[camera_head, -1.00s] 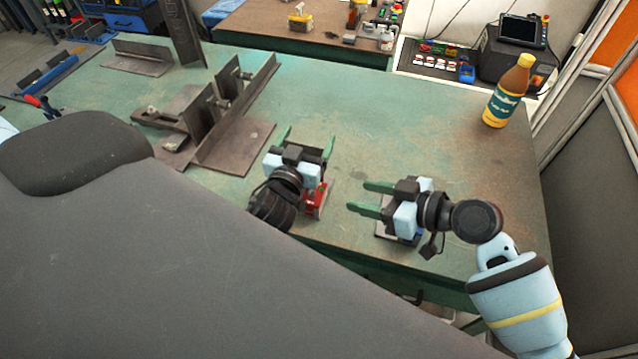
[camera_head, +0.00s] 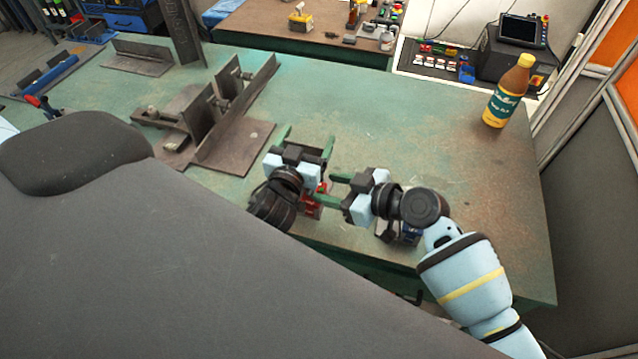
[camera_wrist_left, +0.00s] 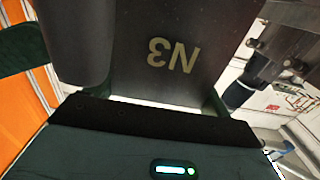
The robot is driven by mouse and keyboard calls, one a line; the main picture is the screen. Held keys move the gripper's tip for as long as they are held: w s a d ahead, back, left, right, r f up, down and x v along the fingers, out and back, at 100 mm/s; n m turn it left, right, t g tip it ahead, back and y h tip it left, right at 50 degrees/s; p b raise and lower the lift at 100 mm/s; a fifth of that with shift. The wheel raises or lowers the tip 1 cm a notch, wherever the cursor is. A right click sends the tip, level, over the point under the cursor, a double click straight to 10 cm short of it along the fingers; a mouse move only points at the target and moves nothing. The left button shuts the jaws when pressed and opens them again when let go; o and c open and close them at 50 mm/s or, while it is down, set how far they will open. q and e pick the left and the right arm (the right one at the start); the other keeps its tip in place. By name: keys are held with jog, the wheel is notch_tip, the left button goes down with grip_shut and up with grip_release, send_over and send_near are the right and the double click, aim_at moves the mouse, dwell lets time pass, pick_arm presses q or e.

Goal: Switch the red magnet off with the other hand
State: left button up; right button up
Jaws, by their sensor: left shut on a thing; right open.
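The red magnet (camera_head: 310,210) stands near the table's front edge, partly hidden behind my left gripper and the right fingertips. My left gripper (camera_head: 307,141) is above and beside it, its green fingers pointing away across the table. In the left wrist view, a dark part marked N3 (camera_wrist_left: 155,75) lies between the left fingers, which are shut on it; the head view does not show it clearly. My right gripper (camera_head: 327,188) is open, its fingers pointing left with their tips at the red magnet. I cannot tell whether they touch it. The magnet's switch cannot be made out.
A blue item (camera_head: 411,237) sits under my right wrist near the front edge. A steel fixture (camera_head: 215,125) with upright plates stands to the left. A yellow-capped bottle (camera_head: 503,95) stands at the back right. The table (camera_head: 400,110) between fixture and bottle is clear.

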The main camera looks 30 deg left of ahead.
jog(key=shift+x, duration=1.9)
jog(key=shift+c, duration=0.5)
jog(key=c, duration=0.6)
jog(key=shift+s+f+m+t, duration=0.1)
jog(key=shift+s+m+t, duration=0.05)
jog(key=shift+m+t, duration=0.55)
jog(key=shift+s+m+t, duration=0.15)
jog(key=shift+m+t, duration=0.35)
jog(key=shift+t, duration=0.3)
jog(key=shift+s+a+m+t+h, duration=0.15)
jog(key=shift+m+t+h, duration=0.25)
jog(key=shift+m+t, duration=0.4)
jog(key=o, duration=0.7)
jog(key=shift+d+t, duration=0.25)
jog(key=shift+t, duration=0.15)
